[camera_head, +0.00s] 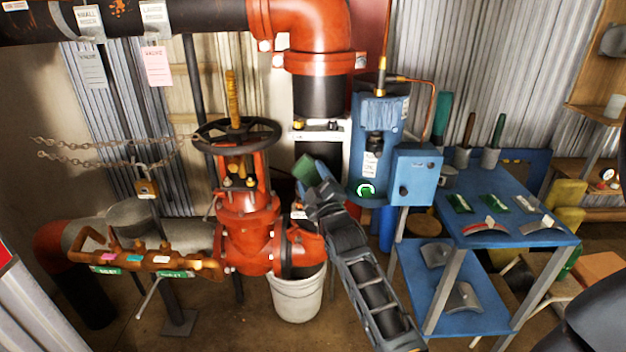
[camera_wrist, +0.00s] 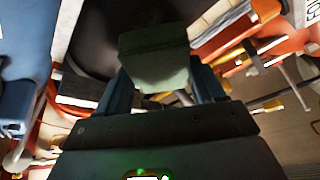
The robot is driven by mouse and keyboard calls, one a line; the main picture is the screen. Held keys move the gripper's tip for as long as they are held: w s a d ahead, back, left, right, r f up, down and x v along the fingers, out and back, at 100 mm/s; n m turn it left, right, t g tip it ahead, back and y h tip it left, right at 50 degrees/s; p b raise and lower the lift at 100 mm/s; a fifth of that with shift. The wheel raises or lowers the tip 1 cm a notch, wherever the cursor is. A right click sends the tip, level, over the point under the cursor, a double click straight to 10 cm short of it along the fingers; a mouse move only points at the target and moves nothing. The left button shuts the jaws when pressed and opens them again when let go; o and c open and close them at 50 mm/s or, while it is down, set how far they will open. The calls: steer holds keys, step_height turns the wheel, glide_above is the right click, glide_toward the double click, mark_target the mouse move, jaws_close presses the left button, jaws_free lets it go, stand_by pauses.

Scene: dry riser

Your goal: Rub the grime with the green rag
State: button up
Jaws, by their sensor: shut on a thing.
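The green rag (camera_head: 303,168) is a folded block in my gripper (camera_head: 313,185), in front of the pale panel beside the red valve. In the wrist view the rag (camera_wrist: 153,48) stands upright between the two fingers (camera_wrist: 157,82), with its lower part paler. My gripper is shut on it. Behind the rag in the wrist view is a dark rounded surface; I cannot tell whether the rag touches it. I cannot make out grime for certain. Orange blotches (camera_head: 120,7) show on the black pipe at the top left, far from my gripper.
A red valve with a black handwheel (camera_head: 236,133) stands left of my gripper. A blue machine (camera_head: 378,150) and blue box (camera_head: 417,174) stand close to its right. A white bucket (camera_head: 297,295) is below. A blue table (camera_head: 550,240) with several small items is at right.

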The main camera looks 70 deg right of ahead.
steer(key=shift+w+d+p, duration=0.35)
steer(key=shift+d+p, duration=0.4)
steer(key=shift+s+r, duration=0.1)
steer(key=shift+s+d+r+p, duration=0.1)
steer(key=shift+s+d+p, duration=0.05)
steer(key=shift+p, duration=0.5)
steer(key=p, duration=0.1)
steer(key=s+p, duration=0.1)
steer(key=p, duration=0.1)
steer(key=shift+s+d, duration=0.2)
steer(key=shift+s, duration=0.05)
steer(key=shift+s+d+p, duration=0.35)
steer(key=shift+s+p, duration=0.55)
steer(key=shift+p, duration=0.15)
steer(key=shift+d+f, duration=0.1)
steer(key=shift+f, duration=0.15)
steer(key=shift+w+b, duration=0.1)
steer(key=shift+b, duration=0.25)
